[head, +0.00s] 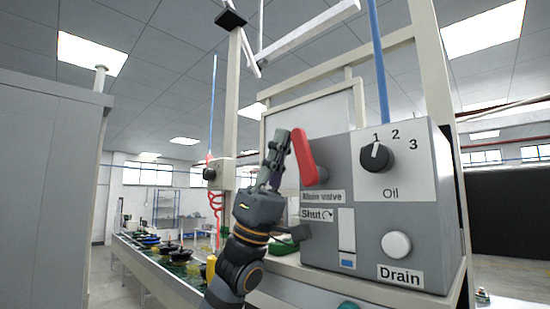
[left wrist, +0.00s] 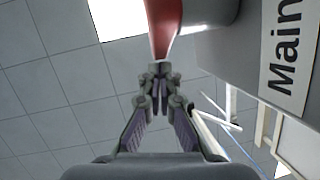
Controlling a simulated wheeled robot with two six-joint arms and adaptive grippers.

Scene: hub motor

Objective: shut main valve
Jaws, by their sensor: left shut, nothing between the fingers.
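The main valve's red handle (head: 303,155) is on the left side of the grey control box (head: 347,180), above the "Main valve" and "Shut" labels. It points up, leaning slightly left. The handle also shows in the left wrist view (left wrist: 164,28), just beyond my fingertips. My left gripper (head: 279,140) points upward just left of the handle. Its fingers are closed with nothing between them, as the left wrist view (left wrist: 160,70) also shows. I cannot tell whether the fingertips touch the handle. My right gripper is not in view.
The box front carries a black Oil knob (head: 376,157) with marks 1, 2 and 3, and a white Drain button (head: 396,245). A conveyor (head: 160,275) with dark parts runs at lower left. A grey cabinet (head: 45,190) stands at far left.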

